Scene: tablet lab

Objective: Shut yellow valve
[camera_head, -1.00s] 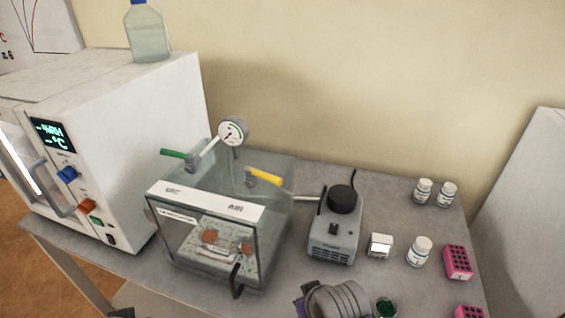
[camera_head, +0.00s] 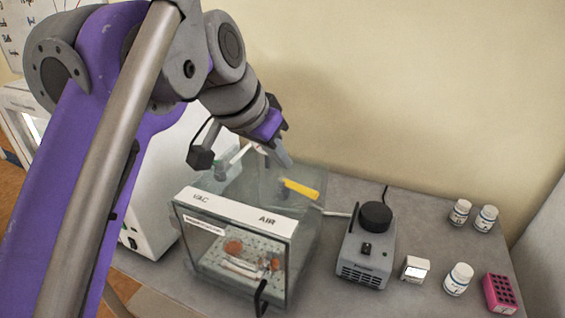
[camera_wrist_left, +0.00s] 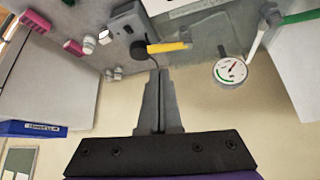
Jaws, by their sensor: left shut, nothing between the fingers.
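The yellow valve handle (camera_head: 301,189) sits on top of the clear desiccator box (camera_head: 318,225), on the side labelled AIR, and points to the right and slightly toward me in the head view. The handle also shows in the left wrist view (camera_wrist_left: 168,47), beyond the fingertips. My left gripper (camera_head: 284,160) is shut and empty, just above and behind the handle, with a gap that looks small. Its closed fingers show in the left wrist view (camera_wrist_left: 159,75). My right gripper is not in view.
A pressure gauge (camera_wrist_left: 231,71) and a green handle (camera_wrist_left: 300,17) stand near the yellow one. A pump (camera_head: 366,245) stands right of the box. White bottles (camera_head: 459,278) and a pink rack (camera_head: 500,293) are farther right. The wall is close behind.

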